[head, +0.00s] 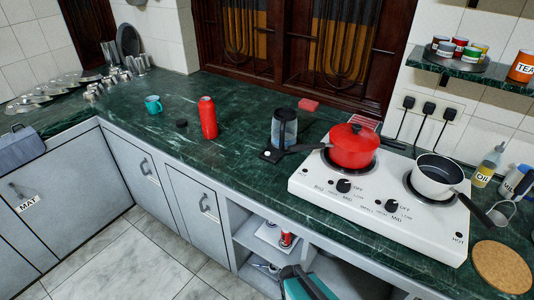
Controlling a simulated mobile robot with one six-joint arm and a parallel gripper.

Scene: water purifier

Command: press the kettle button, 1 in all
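A glass-bodied container with a dark lid and dark handle, which looks like the kettle (284,130), stands upright on the green counter, left of the red pot. A flat black piece (270,156) lies at its foot and looks like its base. The button is too small to make out. I cannot make out my gripper in the head view. A teal and grey shape (305,284) is cut off by the bottom edge, and I cannot tell what it is.
A white stove (375,185) to the right holds a red pot (353,147) and a white saucepan (437,175). A red bottle (208,118) and a teal mug (153,104) stand to the left. The green counter (235,150) is clear between bottle and kettle.

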